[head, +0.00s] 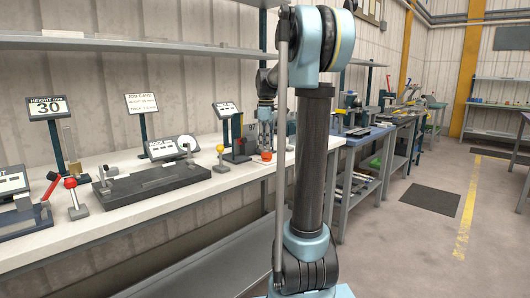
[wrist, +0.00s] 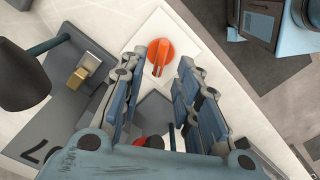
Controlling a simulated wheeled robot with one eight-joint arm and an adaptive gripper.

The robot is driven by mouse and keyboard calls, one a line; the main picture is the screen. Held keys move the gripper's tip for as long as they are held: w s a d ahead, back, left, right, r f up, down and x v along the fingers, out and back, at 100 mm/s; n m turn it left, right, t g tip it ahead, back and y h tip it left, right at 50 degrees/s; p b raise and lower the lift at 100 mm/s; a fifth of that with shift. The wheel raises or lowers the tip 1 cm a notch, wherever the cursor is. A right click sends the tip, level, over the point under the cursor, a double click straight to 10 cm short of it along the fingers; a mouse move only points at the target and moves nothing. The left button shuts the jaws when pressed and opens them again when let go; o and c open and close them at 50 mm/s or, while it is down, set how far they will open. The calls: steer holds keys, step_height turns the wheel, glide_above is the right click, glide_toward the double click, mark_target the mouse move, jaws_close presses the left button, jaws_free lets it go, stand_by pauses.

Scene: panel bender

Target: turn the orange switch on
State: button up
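The orange switch (wrist: 160,54) is a round knob with a raised bar, on a white plate (wrist: 182,40) in the wrist view. In the head view a small orange-red item (head: 266,157), apparently this switch, sits at the right end of the white bench. My gripper (wrist: 158,68) is open, with one finger on each side of the view and the knob showing between and just beyond the fingertips. No contact is visible. In the head view my gripper (head: 265,112) is above the bench end, partly hidden by my arm.
A grey fixture with a brass block (wrist: 77,79) and a dark rounded part (wrist: 22,75) lie left of my gripper. A yellow-ball lever (head: 220,152) and sign stands line the white bench (head: 115,222). A blue workbench (head: 360,140) stands to the right; floor beyond is open.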

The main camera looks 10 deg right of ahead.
mark_target(267, 156)
steer(key=shift+f, duration=1.75)
steer(key=shift+c, duration=0.2)
jaws_close()
